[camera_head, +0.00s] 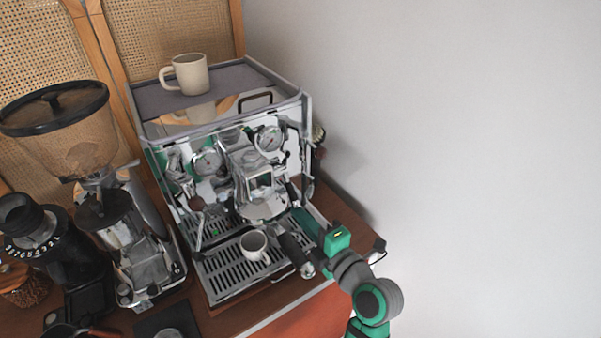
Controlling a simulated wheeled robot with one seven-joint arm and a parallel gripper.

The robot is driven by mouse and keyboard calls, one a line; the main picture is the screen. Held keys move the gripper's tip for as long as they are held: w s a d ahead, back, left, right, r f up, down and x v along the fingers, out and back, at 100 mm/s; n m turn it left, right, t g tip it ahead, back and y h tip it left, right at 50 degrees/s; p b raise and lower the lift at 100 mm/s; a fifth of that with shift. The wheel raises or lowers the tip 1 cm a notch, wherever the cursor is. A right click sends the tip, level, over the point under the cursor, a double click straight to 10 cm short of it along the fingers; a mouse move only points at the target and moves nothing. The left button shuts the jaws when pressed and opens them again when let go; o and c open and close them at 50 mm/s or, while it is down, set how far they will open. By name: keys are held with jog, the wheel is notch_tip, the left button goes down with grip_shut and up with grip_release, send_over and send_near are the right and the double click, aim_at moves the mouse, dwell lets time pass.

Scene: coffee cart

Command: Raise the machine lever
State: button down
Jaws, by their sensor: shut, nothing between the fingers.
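The chrome espresso machine (175,128) stands on the wooden counter. Its group head (258,180) is at the middle of the front, below two round gauges. The gripper is shut and small in view. The machine lever is hard to make out at that spot, partly hidden among the chrome parts and my gripper. I cannot tell whether the two touch. The portafilter's black handle (295,250) points down and to the right, just left of my arm.
A white cup (254,244) stands on the slotted drip tray (225,272) below the group head. A beige mug (188,74) sits on top of the machine. A grinder with a dark hopper (60,120) stands at the left. Open space lies right of the machine, before the wall.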

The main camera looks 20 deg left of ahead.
aim_at(291, 193)
jog(key=shift+t+y, duration=0.3)
jog(key=shift+y, duration=0.1)
jog(key=r, duration=0.5)
jog(key=shift+a, duration=0.35)
jog(key=shift+r, duration=2.65)
jog(key=s+f+v, duration=0.1)
jog(key=v, duration=0.9)
jog(key=shift+a+f, duration=0.2)
jog(key=shift+a, duration=0.2)
jog(key=shift+a, duration=0.1)
